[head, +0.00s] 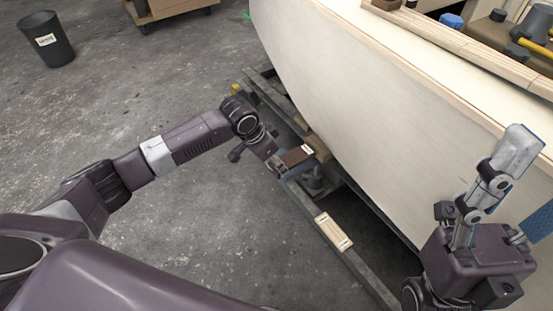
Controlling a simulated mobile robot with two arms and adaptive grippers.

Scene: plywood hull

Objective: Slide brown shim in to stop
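The brown shim (294,157) is a short dark brown block with a pale label on its far end. It lies by the hull's lower edge, its labelled end at or against a light wood block (319,147); whether they touch is not clear. My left gripper (280,163) is at the shim's near end and appears shut on it; the fingertips are small and partly hidden. My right gripper (528,186) is raised at the lower right, beside the hull, fingers apart and empty.
The pale plywood hull (370,105) fills the upper right. A grey rail (368,272) runs below it, bearing a labelled light wood piece (334,231). A dark bin (47,39) and a wooden cart (170,8) stand at the back left. Concrete floor is clear at left.

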